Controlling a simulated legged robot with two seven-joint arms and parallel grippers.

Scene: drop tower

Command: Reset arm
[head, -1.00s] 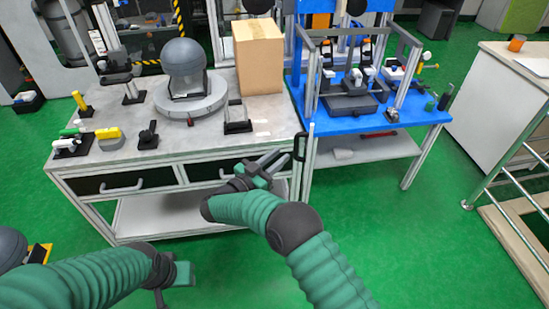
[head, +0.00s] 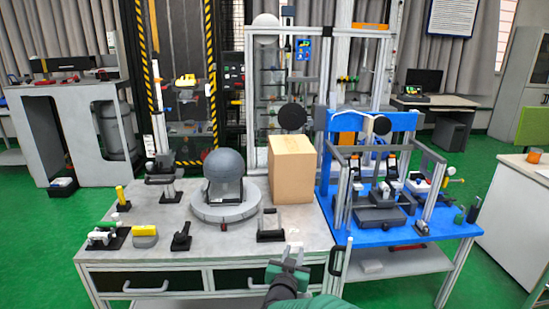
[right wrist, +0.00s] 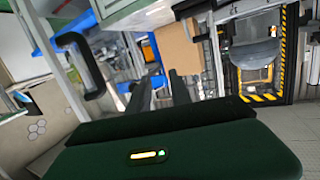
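My right gripper (head: 293,254) shows at the bottom middle of the head view, in front of the grey workbench (head: 150,200). In the right wrist view, its two dark fingers (right wrist: 160,88) stand apart with nothing between them. My left gripper is out of the head view. The bench carries a grey sphere on a round base (head: 224,175) and a cardboard box (head: 292,172).
A blue table (head: 462,230) with a metal frame stands at the right of the bench. Small fixtures, such as a yellow-topped block (head: 145,232), lie on the bench's left side. The bench's drawer handle (head: 146,287) sticks out at the front. Green floor shows at the left.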

